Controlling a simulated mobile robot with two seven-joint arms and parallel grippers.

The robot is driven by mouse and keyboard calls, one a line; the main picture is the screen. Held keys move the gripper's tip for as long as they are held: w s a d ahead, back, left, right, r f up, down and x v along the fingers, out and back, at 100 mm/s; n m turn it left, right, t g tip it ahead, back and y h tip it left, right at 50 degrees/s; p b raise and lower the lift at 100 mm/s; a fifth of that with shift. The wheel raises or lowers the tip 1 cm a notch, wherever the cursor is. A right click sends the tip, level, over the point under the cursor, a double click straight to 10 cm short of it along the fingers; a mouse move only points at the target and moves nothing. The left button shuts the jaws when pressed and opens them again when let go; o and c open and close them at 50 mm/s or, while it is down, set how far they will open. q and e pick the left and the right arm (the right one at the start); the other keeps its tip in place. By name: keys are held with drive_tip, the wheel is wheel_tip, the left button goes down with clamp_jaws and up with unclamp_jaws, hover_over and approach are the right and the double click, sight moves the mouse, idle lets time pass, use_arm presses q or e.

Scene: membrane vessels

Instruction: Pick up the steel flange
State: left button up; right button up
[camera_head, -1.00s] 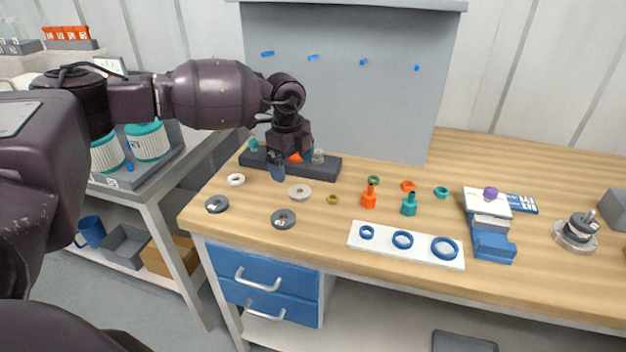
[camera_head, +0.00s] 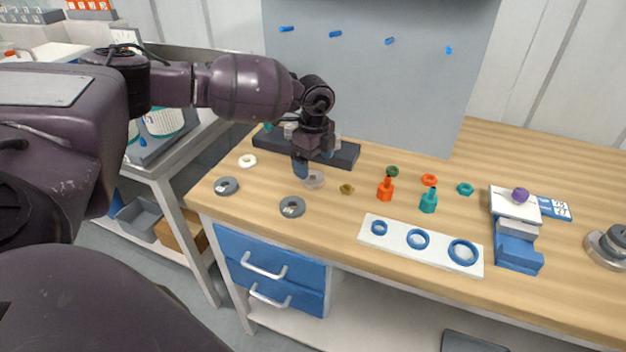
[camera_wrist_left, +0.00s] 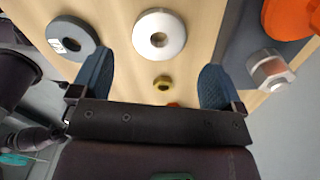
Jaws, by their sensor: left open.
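My right gripper is not in view.
Two dark grey rings (camera_head: 292,207) (camera_head: 227,186) and a white ring (camera_head: 247,161) lie nearby. A small brass nut (camera_head: 347,189) is close on the right. A dark rack (camera_head: 345,155) stands behind. A white plate with blue rings (camera_head: 400,252) lies front right.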

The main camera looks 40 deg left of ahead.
sight(314, 174)
use_arm(q)
wheel_tip(314, 174, down, 5)
drive_tip(key=shift+r+b, duration=0.15)
drive_tip(key=shift+b, duration=0.25)
drive_tip(key=shift+s+r, duration=0.1)
drive_tip(key=c, duration=1.1)
